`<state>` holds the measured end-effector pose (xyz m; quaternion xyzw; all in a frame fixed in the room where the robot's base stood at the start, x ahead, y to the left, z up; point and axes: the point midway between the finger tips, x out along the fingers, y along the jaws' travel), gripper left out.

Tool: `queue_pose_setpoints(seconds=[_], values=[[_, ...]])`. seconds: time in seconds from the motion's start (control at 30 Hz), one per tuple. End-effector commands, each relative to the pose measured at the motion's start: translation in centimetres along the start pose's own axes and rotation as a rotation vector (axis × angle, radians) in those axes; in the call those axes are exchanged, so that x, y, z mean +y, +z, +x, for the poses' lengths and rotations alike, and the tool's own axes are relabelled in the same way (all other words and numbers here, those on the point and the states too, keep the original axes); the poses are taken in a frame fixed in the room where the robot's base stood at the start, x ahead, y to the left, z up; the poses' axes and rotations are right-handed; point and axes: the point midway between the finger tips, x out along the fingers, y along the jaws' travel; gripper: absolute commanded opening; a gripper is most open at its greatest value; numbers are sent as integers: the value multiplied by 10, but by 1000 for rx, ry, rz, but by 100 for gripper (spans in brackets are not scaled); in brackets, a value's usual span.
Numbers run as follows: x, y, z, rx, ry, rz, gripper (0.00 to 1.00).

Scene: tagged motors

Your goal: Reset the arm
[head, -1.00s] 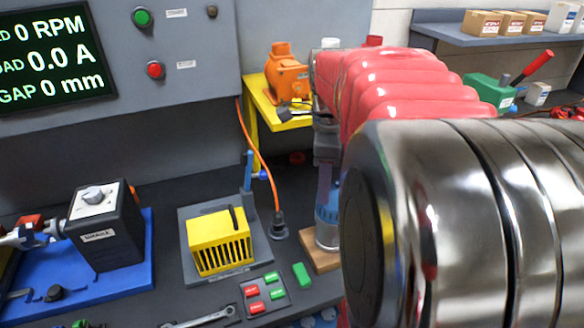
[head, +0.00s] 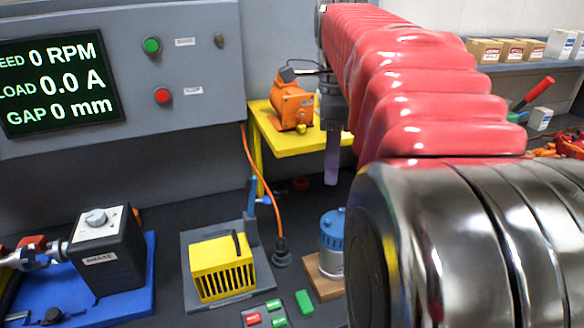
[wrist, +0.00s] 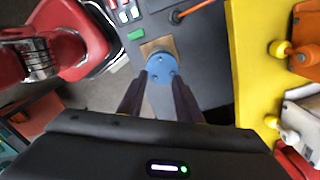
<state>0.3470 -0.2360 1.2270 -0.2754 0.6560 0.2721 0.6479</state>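My gripper (head: 332,182) points down in the head view, raised above and apart from the blue-topped silver motor (head: 333,242). The motor stands upright on a wooden block (head: 322,286). In the wrist view, my gripper's two dark fingers (wrist: 160,80) are spread with nothing held between them. The motor's round blue top (wrist: 162,67) shows below, between and beyond the fingertips. My red-sleeved arm hides part of the bench on the right in the head view.
An orange motor (head: 293,106) sits on a yellow stand (head: 300,143) close beside my gripper. A yellow slotted box (head: 222,268), a black brake unit (head: 105,250) and an orange cable (head: 265,190) are on the left. The wall panel reads 0 RPM (head: 60,85).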

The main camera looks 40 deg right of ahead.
Motion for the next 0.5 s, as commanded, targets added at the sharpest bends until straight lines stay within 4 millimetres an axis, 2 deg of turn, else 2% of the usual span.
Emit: queue_pose_setpoints(seconds=[0.17, 0.5], values=[[0, 0, -12, 0, -1, 0, 32], [0, 0, -12, 0, -1, 0, 32]])
